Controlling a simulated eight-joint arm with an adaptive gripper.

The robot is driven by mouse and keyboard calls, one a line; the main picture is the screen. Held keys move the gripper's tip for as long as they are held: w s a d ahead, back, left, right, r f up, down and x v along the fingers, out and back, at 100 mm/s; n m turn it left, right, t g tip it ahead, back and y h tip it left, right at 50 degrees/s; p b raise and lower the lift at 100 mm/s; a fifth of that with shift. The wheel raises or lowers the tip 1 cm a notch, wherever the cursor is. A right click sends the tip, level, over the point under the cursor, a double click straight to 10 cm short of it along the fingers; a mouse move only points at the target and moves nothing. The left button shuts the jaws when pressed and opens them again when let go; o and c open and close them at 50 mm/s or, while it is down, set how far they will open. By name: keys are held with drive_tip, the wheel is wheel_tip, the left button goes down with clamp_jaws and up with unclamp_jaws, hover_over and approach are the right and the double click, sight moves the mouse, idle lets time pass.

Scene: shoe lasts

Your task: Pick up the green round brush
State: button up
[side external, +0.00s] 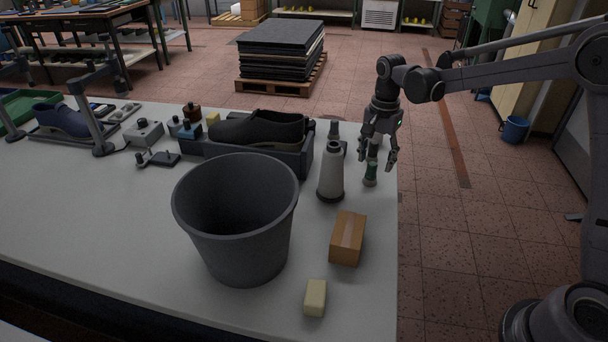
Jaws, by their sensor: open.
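A small upright object with a green body (370,174), which looks like the green round brush, stands near the right edge of the white table (130,235). A grey section shows above it, between my fingers. My gripper (377,160) points down over it with the fingers spread open. The fingertips are around or just above its upper part; I cannot tell whether they touch it. Part of its top is hidden by the gripper.
A grey cone-shaped bottle (331,172) stands close left of the green object. A cardboard box (347,239), a cream block (315,298) and a large dark bucket (238,250) are nearer the front. A dark shoe (258,130) lies in a grey tray (285,155) behind.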

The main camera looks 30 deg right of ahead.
sight(372, 164)
drive_tip(key=f, duration=0.4)
drive_tip(key=shift+w+a, duration=0.25)
drive_tip(key=shift+a, duration=0.05)
drive_tip(key=shift+f, duration=0.6)
drive_tip(key=c, duration=1.2)
